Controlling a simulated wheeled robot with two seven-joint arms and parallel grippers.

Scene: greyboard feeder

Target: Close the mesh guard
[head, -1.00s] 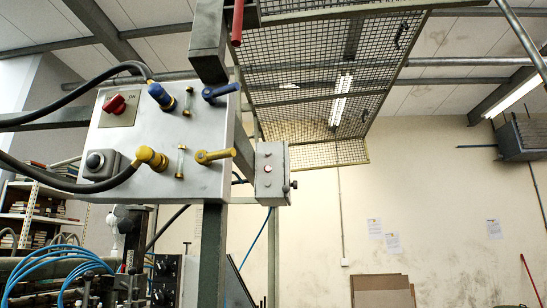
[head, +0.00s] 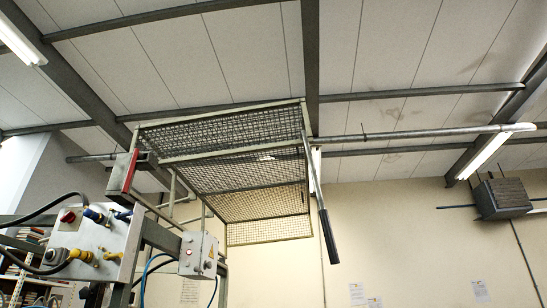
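The mesh guard (head: 235,160) is a framed wire-mesh panel raised high in the middle of the head view, below the ceiling. It is tilted up, with a narrower mesh strip hanging at its lower end. A bar with a dark grip (head: 328,238) hangs down at its right side. Neither of my grippers shows in the view.
A grey control panel (head: 98,240) with a red knob, blue and yellow fittings and hoses stands at the lower left. A dark wall unit (head: 503,198) hangs at the right. The space right of the guard looks open.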

